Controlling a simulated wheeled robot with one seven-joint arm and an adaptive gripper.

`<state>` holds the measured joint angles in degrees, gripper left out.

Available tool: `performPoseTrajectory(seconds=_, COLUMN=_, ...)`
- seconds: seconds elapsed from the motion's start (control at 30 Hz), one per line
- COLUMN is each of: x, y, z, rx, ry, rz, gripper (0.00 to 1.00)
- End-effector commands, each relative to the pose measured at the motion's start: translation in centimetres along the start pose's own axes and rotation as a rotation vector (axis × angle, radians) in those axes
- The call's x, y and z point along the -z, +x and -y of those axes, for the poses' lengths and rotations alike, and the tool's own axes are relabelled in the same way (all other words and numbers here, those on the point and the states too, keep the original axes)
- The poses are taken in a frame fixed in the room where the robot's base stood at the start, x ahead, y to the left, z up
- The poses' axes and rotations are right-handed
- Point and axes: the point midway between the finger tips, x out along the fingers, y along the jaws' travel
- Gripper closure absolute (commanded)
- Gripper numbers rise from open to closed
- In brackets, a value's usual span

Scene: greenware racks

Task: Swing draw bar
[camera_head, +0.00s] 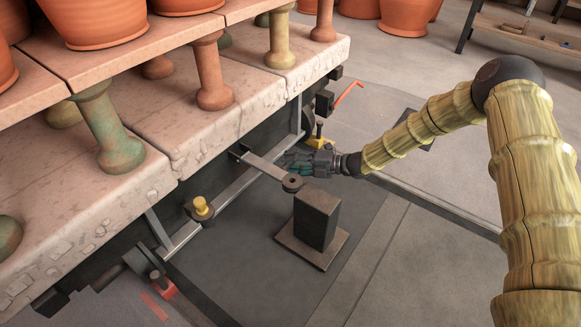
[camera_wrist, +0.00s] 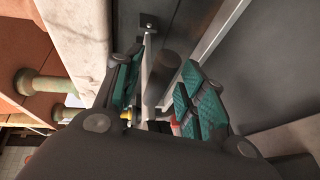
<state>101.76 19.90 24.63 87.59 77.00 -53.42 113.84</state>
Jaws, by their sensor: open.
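The draw bar (camera_head: 265,167) is a flat grey metal bar. It sticks out from a bracket under the rack cart and ends in a dark round eye (camera_head: 292,182) close to the top of a dark block-shaped stand (camera_head: 316,219). My gripper (camera_head: 293,161) is at the bar's far side, near its outer end. In the wrist view, my gripper (camera_wrist: 162,68) is open, with teal pads on both sides. The bar (camera_wrist: 147,60) and a dark rounded piece (camera_wrist: 161,76) show in the gap between the pads. I cannot tell whether either pad touches the bar.
The rack cart (camera_head: 115,207) carries terracotta pots (camera_head: 95,22) on slabs and short columns at the left. Open floor (camera_head: 400,250) lies right of the stand. A shelf (camera_head: 520,30) stands back right.

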Motion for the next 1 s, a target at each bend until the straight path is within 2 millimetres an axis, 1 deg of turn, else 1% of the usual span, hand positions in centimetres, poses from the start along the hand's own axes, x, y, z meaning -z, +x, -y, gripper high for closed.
performPoseTrajectory(seconds=0.1, x=0.0, y=0.48, z=0.03, rx=0.0, ry=-0.001, rz=0.0, gripper=0.59)
performPoseTrajectory(seconds=0.37, x=-0.01, y=0.57, z=-0.06, rx=0.0, ry=-0.001, rz=0.0, gripper=0.59)
performPoseTrajectory(seconds=0.4, x=-0.01, y=0.57, z=-0.06, rx=0.0, ry=-0.001, rz=0.0, gripper=0.61)
performPoseTrajectory(seconds=0.57, x=-0.01, y=0.56, z=-0.05, rx=0.0, ry=-0.001, rz=0.0, gripper=0.9)
performPoseTrajectory(seconds=0.6, x=-0.01, y=0.56, z=-0.05, rx=0.0, ry=-0.001, rz=0.0, gripper=0.98)
performPoseTrajectory(seconds=0.63, x=-0.01, y=0.55, z=-0.05, rx=0.0, ry=-0.001, rz=0.0, gripper=1.0)
performPoseTrajectory(seconds=0.87, x=-0.02, y=0.48, z=-0.09, rx=0.001, ry=0.0, rz=0.001, gripper=1.0)
performPoseTrajectory(seconds=1.0, x=-0.11, y=-0.01, z=-0.32, rx=0.008, ry=0.004, rz=0.006, gripper=1.0)
